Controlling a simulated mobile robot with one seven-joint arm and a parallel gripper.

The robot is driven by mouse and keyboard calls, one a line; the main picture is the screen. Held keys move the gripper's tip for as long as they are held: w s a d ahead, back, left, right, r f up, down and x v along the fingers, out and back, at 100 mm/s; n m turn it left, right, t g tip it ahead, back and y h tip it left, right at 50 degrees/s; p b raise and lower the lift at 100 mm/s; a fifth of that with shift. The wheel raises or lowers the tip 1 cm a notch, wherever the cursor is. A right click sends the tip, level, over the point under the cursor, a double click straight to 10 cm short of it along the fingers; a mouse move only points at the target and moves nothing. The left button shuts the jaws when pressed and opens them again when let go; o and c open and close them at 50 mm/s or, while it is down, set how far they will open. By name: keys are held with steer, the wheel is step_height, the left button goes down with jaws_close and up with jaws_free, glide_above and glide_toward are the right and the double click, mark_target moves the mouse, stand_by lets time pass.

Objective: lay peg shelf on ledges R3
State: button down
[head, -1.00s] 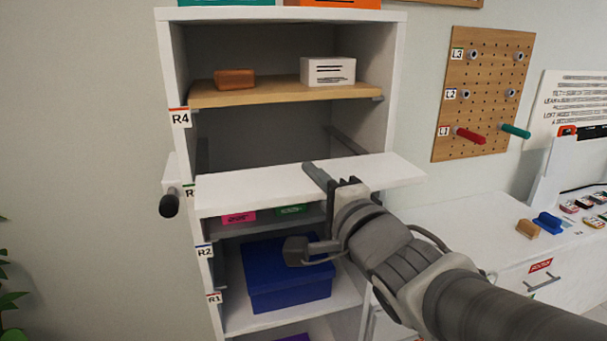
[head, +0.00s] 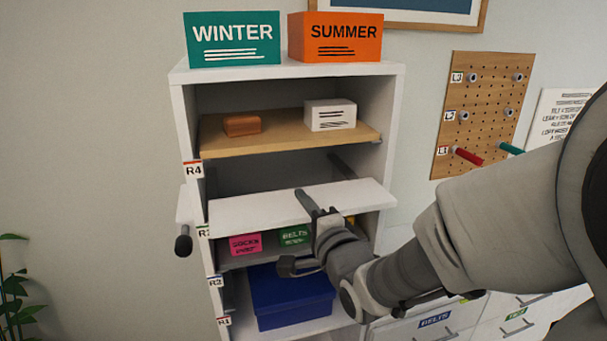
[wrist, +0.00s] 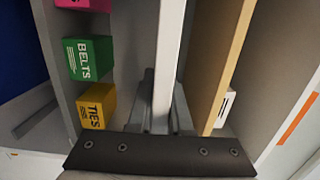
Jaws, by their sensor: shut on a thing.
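The white peg shelf (head: 290,207) spans the wardrobe opening just above the R3 label (head: 204,231). It lies roughly level, and its right end overlaps the wardrobe's right front edge in the head view. My gripper (head: 312,210) is shut on the shelf's front edge, right of its middle. In the wrist view the shelf (wrist: 170,50) is seen edge-on between my fingers (wrist: 162,115). A dark ledge (head: 341,166) shows on the right inner wall behind the shelf. The left ledge is hidden, and I cannot tell whether the shelf touches either ledge.
A wooden shelf (head: 285,133) above holds a brown block (head: 242,126) and a white box (head: 330,115). Below are pink (head: 245,244), green BELTS (head: 295,235) and yellow TIES (wrist: 97,107) boxes. A blue bin (head: 292,298) stands lower. A black-ended peg (head: 183,242) sticks out left.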

steer(key=shift+w+a+r+p, duration=0.2)
steer(key=shift+w+r+p, duration=0.05)
steer(key=shift+w+p, duration=0.5)
steer(key=shift+w+a+f, duration=0.2)
steer(key=shift+w, duration=0.5)
steer(key=x, duration=0.7)
steer(key=shift+w+d+f+p, duration=0.25)
steer(key=shift+d+p, duration=0.1)
steer(key=shift+f+b, duration=1.1)
steer(key=shift+b, duration=0.1)
steer(key=shift+s+f+b, duration=0.1)
steer(key=shift+f+b, duration=0.1)
steer(key=shift+b, duration=0.3)
steer(key=c, duration=0.8)
jaws_free()
steer(key=shift+o, duration=0.2)
steer(key=shift+f, duration=0.1)
